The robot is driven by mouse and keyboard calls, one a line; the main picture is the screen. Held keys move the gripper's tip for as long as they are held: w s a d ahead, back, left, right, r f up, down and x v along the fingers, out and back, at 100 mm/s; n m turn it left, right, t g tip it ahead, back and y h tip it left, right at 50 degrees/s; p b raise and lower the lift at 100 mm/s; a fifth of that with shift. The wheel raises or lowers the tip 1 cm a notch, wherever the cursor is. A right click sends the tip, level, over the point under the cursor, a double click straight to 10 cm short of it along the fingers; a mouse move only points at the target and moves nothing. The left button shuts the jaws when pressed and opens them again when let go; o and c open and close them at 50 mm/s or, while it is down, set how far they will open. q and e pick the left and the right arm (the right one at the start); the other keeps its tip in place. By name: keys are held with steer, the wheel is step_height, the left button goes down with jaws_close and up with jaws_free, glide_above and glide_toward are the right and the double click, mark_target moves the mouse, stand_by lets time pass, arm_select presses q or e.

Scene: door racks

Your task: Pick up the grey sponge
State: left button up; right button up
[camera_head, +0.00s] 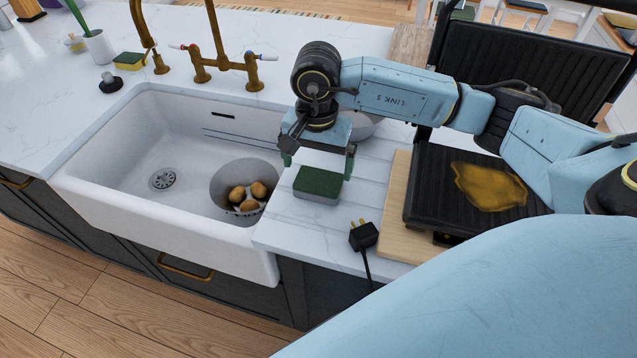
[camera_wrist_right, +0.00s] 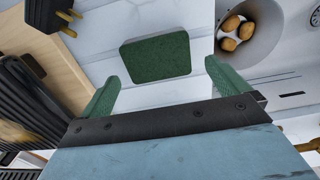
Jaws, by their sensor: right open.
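The grey sponge (camera_head: 316,191) has a dark green top and a grey side. It lies flat on the white ribbed drainboard to the right of the sink. In the right wrist view the sponge (camera_wrist_right: 155,56) shows its green face between and just beyond the fingertips. My right gripper (camera_head: 318,167) is open above the sponge, pointing down, with its green fingers (camera_wrist_right: 160,80) apart on either side. I see no contact between the fingers and the sponge. My left gripper is not in view.
A white sink (camera_head: 150,150) holds a colander (camera_head: 225,180) with several potatoes. A black plug (camera_head: 363,235) with its cord lies in front of the sponge. A black grill (camera_head: 430,195) on a wooden board (camera_head: 395,225) stands to the right. A yellow-green sponge (camera_head: 129,60) lies behind the sink.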

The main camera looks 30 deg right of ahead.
mark_target(319, 178)
steer(key=f, duration=0.4)
steer(key=shift+d+f, duration=0.3)
steer(key=c, duration=0.8)
